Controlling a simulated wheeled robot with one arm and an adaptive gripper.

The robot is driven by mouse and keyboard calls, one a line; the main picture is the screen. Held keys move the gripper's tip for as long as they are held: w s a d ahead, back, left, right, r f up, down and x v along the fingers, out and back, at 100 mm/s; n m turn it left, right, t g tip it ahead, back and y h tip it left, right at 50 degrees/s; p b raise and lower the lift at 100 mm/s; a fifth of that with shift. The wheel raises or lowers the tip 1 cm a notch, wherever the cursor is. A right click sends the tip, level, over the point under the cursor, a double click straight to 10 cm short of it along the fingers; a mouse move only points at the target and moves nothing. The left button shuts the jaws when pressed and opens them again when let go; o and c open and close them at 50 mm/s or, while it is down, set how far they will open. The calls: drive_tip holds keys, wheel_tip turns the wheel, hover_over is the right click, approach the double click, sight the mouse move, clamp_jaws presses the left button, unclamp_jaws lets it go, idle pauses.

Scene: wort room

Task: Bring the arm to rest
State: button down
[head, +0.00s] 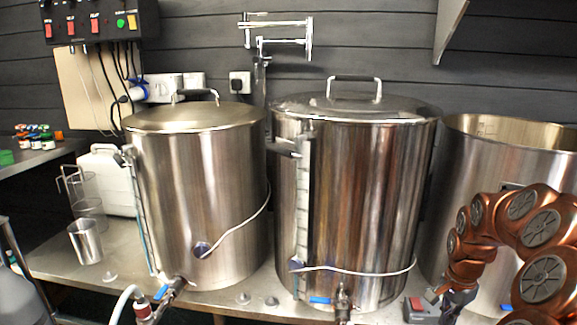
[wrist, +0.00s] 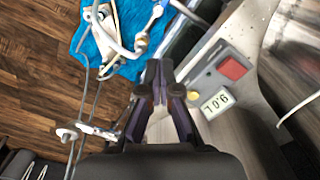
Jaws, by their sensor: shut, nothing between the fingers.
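My arm is the bronze jointed one at the right of the head view, folded in front of the rightmost steel pot (head: 469,137). My gripper (head: 452,303) is small and dark there, low at the front edge of the steel bench (head: 225,297). In the wrist view my gripper (wrist: 158,72) points away from the camera with its dark fingers together and nothing between them. A grey box with a red button (wrist: 232,69) and a small display lies just right of the fingertips. The same grey box (head: 418,307) shows beside the gripper in the head view.
Two lidded steel pots, one left (head: 195,185) and one in the middle (head: 370,200), stand on the bench with taps and hoses in front. Below, a blue patch (wrist: 92,42) lies on the wooden floor (wrist: 40,85).

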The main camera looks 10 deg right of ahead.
drive_tip(key=s+a+r+n, duration=0.3)
drive_tip(key=a+n, duration=0.1)
drive_tip(key=a, duration=0.6)
drive_tip(key=s+a+r+n, duration=0.3)
drive_tip(key=a+n, duration=0.1)
drive_tip(key=a, duration=0.6)
drive_tip(key=s+a+n+g, duration=0.1)
drive_tip(key=s+a+n, duration=0.35)
drive_tip(key=s, duration=0.45)
drive_tip(key=s+a+n+g, duration=0.2)
drive_tip(key=s+a+n, duration=0.1)
drive_tip(key=s+a, duration=0.4)
wheel_tip(320, 180, up, 26)
drive_tip(key=s+d+t+p, duration=0.1)
drive_tip(key=s+p, duration=0.1)
drive_tip(key=p, duration=2.2)
drive_tip(key=shift+f, duration=0.25)
drive_tip(key=shift+s+d+m, duration=0.1)
drive_tip(key=shift+m, duration=0.15)
